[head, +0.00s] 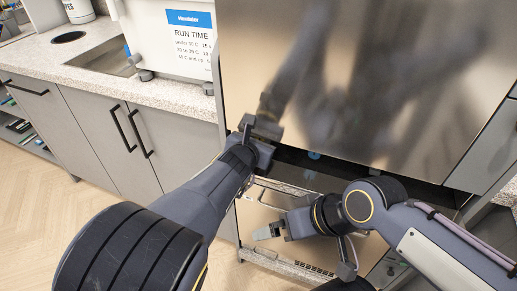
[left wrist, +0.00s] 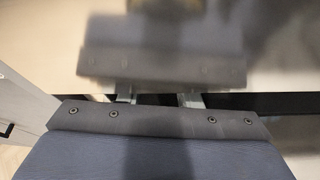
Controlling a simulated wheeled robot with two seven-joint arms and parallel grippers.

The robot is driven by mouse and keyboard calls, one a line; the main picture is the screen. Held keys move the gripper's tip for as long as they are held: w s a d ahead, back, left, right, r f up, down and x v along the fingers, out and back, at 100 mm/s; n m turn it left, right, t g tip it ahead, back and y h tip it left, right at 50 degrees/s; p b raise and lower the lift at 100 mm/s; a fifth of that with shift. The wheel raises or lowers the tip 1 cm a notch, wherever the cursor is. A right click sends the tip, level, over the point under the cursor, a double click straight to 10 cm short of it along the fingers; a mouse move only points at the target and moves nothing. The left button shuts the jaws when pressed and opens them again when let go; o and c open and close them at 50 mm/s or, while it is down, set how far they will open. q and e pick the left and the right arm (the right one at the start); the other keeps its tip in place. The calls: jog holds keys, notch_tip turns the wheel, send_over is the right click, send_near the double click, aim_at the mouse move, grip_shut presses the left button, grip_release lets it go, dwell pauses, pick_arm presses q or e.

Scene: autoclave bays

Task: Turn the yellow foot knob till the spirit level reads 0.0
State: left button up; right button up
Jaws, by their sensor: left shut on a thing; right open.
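The yellow foot knob and the spirit level do not show in either view. My left gripper (head: 264,128) is at the left part of the lower edge of a large steel panel (head: 370,80). In the left wrist view its two pale fingers (left wrist: 158,99) stand apart at the dark gap under the panel. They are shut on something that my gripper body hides. My right gripper (head: 268,232) is open and empty, low in front of the lower steel unit, pointing left.
A wire rail (head: 290,187) and a dark recess lie under the steel panel. Grey cabinets (head: 105,130) with a stone-look counter (head: 170,95) stand at left. A RUN TIME sign (head: 190,42) is above the counter. Wooden floor (head: 100,220) is clear at lower left.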

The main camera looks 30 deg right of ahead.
pick_arm(q)
jog(key=shift+f+b, duration=0.3)
jog(key=shift+b, duration=0.15)
jog(key=shift+r+m+b, duration=0.25)
jog(key=shift+m+b, duration=0.05)
pick_arm(e)
notch_tip(320, 180, down, 3)
jog(key=shift+r, duration=0.2)
pick_arm(q)
jog(key=o, duration=1)
jog(key=shift+r, duration=0.1)
jog(key=v, duration=0.7)
jog(key=shift+s+d+b, duration=0.15)
jog(key=shift+b, duration=0.15)
jog(key=shift+s+a+r, duration=0.1)
jog(key=shift+s+a, duration=0.15)
jog(key=shift+a, duration=0.05)
pick_arm(e)
jog(key=shift+f, duration=0.4)
